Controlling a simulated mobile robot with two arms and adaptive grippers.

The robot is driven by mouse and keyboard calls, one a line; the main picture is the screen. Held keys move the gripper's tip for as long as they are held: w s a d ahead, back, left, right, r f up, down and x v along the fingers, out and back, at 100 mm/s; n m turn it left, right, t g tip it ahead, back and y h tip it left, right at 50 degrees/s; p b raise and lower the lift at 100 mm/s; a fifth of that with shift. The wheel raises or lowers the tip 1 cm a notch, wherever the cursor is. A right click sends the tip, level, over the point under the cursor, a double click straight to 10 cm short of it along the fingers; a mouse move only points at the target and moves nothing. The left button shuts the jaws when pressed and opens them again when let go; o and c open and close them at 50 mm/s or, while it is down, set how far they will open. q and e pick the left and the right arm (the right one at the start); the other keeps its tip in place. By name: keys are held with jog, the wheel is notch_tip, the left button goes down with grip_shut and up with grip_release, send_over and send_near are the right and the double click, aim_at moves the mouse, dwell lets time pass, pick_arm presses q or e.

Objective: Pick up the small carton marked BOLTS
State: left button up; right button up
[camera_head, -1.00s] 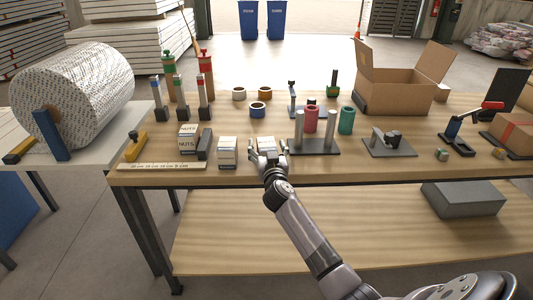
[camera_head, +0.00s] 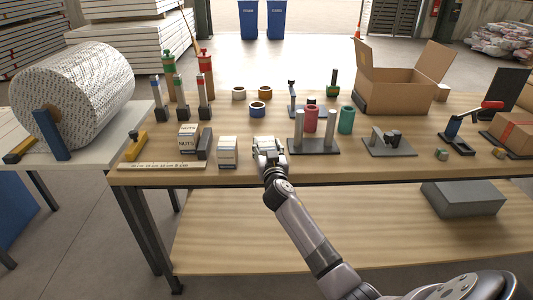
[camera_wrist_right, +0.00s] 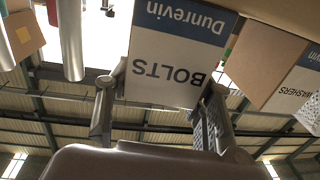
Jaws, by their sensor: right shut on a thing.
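The small carton marked BOLTS (camera_wrist_right: 175,55) is white with a blue band reading Dunrevin. It shows large and upside down in the right wrist view, between the two fingers of my right gripper (camera_wrist_right: 165,110). The fingers are shut on its sides. In the head view my right gripper (camera_head: 268,148) is at the table's front edge area, and it mostly hides the carton. I cannot tell whether the carton is clear of the tabletop. My left gripper is not in view.
A carton marked WASHERS (camera_wrist_right: 292,92) is close beside. In the head view a white carton (camera_head: 228,152) stands left of my gripper, with NUTS cartons (camera_head: 188,140) further left. A stand with two grey posts (camera_head: 314,148) is close on the right. An open cardboard box (camera_head: 395,92) stands behind.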

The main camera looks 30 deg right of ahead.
jog(key=shift+c, duration=1.3)
jog(key=shift+r, duration=0.1)
